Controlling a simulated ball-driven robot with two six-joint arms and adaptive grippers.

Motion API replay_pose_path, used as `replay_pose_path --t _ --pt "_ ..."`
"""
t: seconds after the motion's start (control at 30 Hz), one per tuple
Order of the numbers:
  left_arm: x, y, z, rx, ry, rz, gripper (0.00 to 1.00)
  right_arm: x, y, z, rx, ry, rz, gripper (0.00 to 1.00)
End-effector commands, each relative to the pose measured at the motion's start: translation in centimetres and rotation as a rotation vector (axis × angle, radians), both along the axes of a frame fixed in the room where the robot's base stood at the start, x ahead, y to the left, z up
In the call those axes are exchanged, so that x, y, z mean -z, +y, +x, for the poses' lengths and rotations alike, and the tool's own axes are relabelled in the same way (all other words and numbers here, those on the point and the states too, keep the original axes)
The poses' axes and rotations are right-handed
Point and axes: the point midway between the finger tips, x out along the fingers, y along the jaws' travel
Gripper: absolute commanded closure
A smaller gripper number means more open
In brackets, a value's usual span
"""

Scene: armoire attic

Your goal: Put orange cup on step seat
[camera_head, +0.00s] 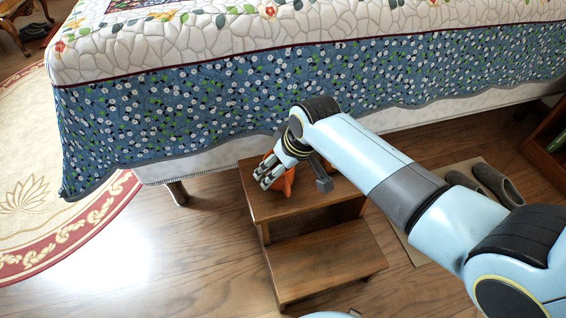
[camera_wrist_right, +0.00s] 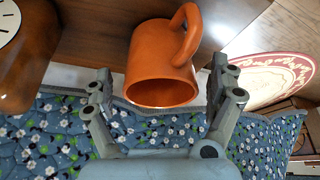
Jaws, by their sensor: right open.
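The orange cup (camera_head: 285,184) shows in the head view at the top seat of the wooden step (camera_head: 318,211), partly hidden behind my right gripper (camera_head: 266,177). In the right wrist view, the cup (camera_wrist_right: 160,62) is in front of my right gripper, between its spread fingers. Its open rim faces the camera and its handle is at the upper right. The fingers are open, with a gap visible on either side of the cup. Whether the cup rests fully on the seat is hard to tell. My left gripper is not in view.
The bed with a blue floral skirt (camera_head: 200,105) stands directly behind the step. The lower step (camera_head: 325,262) is bare. Grey slippers (camera_head: 495,183) lie on a mat to the right. A round rug (camera_head: 50,200) lies left. A white-faced brown object (camera_wrist_right: 12,60) is beside the cup.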

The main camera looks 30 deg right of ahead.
Motion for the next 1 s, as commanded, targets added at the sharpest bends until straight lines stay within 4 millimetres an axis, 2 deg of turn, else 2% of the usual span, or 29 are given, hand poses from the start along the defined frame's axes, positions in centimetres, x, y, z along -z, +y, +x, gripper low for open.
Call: replay_pose_path --t 0.1,0.17,0.37,0.6,0.7,0.8,1.0 --pt "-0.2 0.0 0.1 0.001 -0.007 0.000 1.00 -0.5 0.0 0.0 0.000 -0.001 0.000 0.09" --pt "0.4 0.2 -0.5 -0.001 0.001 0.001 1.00 -0.9 -0.1 -0.1 0.000 -0.002 -0.001 0.09" --pt "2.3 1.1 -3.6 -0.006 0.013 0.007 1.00 -3.2 -0.2 -1.0 0.000 -0.003 0.000 0.09" --pt "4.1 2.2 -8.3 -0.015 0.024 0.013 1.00 -6.3 -0.4 -2.2 -0.001 -0.004 -0.001 0.09" --pt "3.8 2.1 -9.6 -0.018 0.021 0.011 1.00 -8.6 -0.6 -3.0 0.000 -0.005 -0.001 0.09" --pt "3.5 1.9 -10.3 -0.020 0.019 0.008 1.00 -10.1 -0.7 -3.7 0.000 -0.004 -0.002 0.09" --pt "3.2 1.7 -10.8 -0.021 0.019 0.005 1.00 -11.3 -0.7 -4.4 0.000 -0.001 0.000 0.09"
